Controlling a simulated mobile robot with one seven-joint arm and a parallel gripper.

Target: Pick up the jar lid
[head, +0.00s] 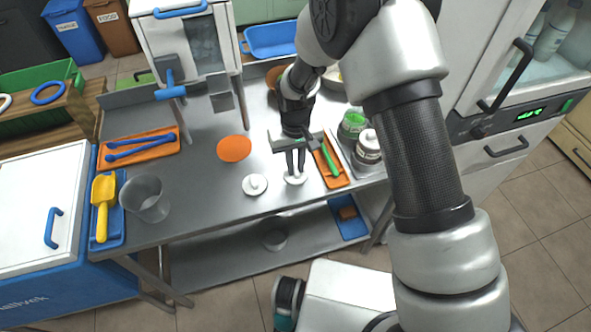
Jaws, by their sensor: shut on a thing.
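My gripper (296,172) points down over the front part of the steel table and is shut on a small white round lid (296,180), the jar lid, gripping it from above. Whether the lid touches the table or hangs just above it, I cannot tell. A second white round lid with a knob (255,186) lies flat on the table just left of my gripper. Two jars, one with green contents (353,123) and one with a dark band (368,148), stand in a tray right of my gripper.
An orange tray (344,182) with a green-handled tool is close on the right. An orange disc (234,148) lies left. A clear pitcher (146,198) and a blue tray (118,238) with a yellow scoop are at far left. The steel table (205,200) is bare between.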

